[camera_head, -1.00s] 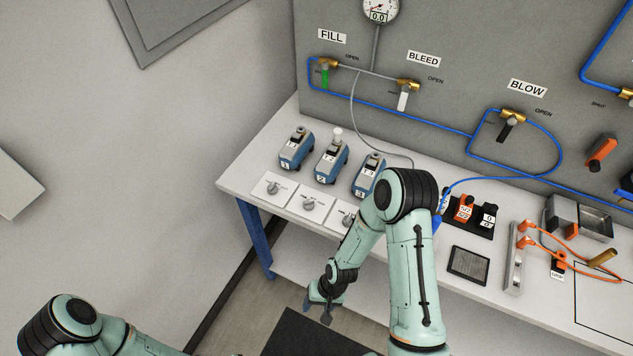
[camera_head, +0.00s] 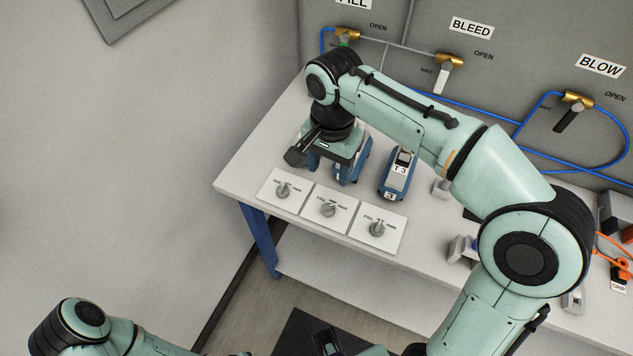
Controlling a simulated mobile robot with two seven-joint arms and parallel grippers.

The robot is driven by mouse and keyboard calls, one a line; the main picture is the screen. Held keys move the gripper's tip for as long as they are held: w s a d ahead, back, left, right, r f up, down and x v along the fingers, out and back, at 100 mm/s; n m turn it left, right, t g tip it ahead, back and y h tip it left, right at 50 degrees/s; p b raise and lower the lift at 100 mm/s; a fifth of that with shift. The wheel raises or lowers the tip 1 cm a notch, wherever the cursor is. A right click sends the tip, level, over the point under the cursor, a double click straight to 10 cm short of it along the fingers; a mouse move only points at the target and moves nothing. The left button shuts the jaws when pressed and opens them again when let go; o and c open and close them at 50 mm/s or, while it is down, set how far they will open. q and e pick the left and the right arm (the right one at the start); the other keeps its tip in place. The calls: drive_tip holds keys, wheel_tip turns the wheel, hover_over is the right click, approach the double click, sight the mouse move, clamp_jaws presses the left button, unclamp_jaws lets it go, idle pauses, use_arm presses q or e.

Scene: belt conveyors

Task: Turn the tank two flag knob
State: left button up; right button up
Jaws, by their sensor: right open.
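Three white plates with grey flag knobs lie along the table's front left edge. The middle knob (camera_head: 328,208), in line with the second blue unit, appears to be the tank two knob. Its lettering is too small to read. My right gripper (camera_head: 318,150) is open above and behind the left and middle plates, apart from the knobs. One dark finger shows; the other is hard to make out. The wrist and gripper hide most of the two left blue units. The second unit's blue side (camera_head: 356,165) shows in part. My left arm shows at the bottom left, its gripper not identifiable.
The left knob (camera_head: 283,190) and right knob (camera_head: 377,229) flank the middle one closely. A valve panel with blue hoses rises behind. My right forearm spans the table's right part.

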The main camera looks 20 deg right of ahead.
sight(329, 206)
drive_tip(key=f, duration=0.4)
drive_tip(key=f+b, duration=0.1)
drive_tip(key=f, duration=0.3)
drive_tip(key=f+b, duration=0.1)
drive_tip(key=f, duration=0.4)
drive_tip(key=shift+s+f, duration=0.1)
drive_tip(key=shift+s, duration=0.3)
use_arm(q)
drive_tip(key=f, duration=0.1)
drive_tip(key=s+f, duration=0.1)
drive_tip(key=shift+s+f, duration=0.2)
drive_tip(key=shift+f, duration=0.1)
use_arm(e)
drive_tip(key=c, duration=1)
